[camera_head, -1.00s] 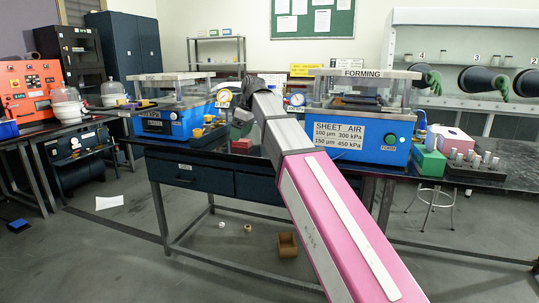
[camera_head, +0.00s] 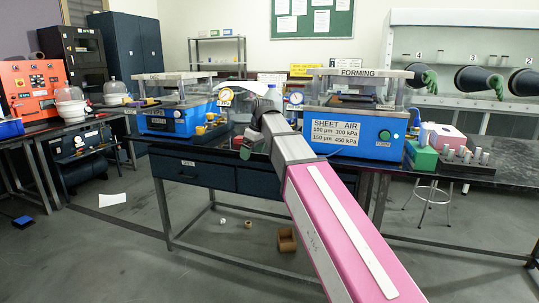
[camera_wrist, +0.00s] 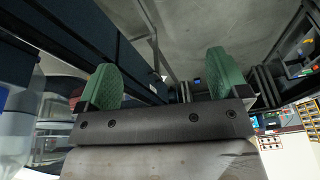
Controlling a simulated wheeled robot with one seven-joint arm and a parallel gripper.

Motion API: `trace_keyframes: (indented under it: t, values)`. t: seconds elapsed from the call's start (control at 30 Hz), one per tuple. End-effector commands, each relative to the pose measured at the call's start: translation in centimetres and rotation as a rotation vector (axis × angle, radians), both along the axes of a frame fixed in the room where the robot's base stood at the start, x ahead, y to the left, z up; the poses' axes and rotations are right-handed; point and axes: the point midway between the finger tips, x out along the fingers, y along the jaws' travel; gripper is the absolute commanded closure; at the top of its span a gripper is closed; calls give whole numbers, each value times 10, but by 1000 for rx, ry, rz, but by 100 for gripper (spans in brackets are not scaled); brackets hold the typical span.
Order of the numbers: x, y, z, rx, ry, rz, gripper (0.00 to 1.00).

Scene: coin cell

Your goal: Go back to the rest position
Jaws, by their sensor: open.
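My gripper (camera_head: 250,146) hangs in front of the black bench (camera_head: 225,152) in the head view, at the end of my pink and grey arm. In the wrist view my gripper (camera_wrist: 165,80) shows two green textured finger pads standing wide apart, with nothing between them. The wrist picture is turned, with the bench's dark drawer side on the left and grey floor beyond the fingers.
A blue forming press (camera_head: 352,135) with a "SHEET AIR" sign stands right of my wrist, and another blue press (camera_head: 165,121) stands left. A green box (camera_head: 421,156) lies further right. The floor (camera_head: 110,245) before the bench is mostly clear; a small brown box (camera_head: 287,240) lies under it.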

Motion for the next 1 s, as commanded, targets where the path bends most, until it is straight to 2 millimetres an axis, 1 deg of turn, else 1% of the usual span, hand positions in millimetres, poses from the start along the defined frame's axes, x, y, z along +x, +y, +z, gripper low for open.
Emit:
trace_keyframes:
  t: [0.03, 0.17, 0.27, 0.3, 0.47, 0.5, 0.57, 0.6, 0.77, 0.8, 0.87, 1.0]
  values:
    - [-3, -8, -14, -4, 10, -27, 7]
    - [-6, -30, -53, -17, 33, -112, 7]
    - [-12, -52, -91, -29, 55, -199, 7]
    - [-14, -61, -107, -33, 64, -235, 7]
    - [-30, -97, -166, -56, 98, -378, 7]
    - [-34, -107, -180, -61, 105, -414, 7]
    - [-42, -120, -201, -70, 117, -467, 7]
    - [-48, -129, -214, -75, 124, -501, 7]
    - [-74, -163, -265, -98, 153, -639, 7]
    - [-82, -172, -278, -104, 161, -672, 7]
    - [-94, -184, -295, -112, 170, -722, 7]
    - [-124, -211, -334, -132, 192, -837, 7]
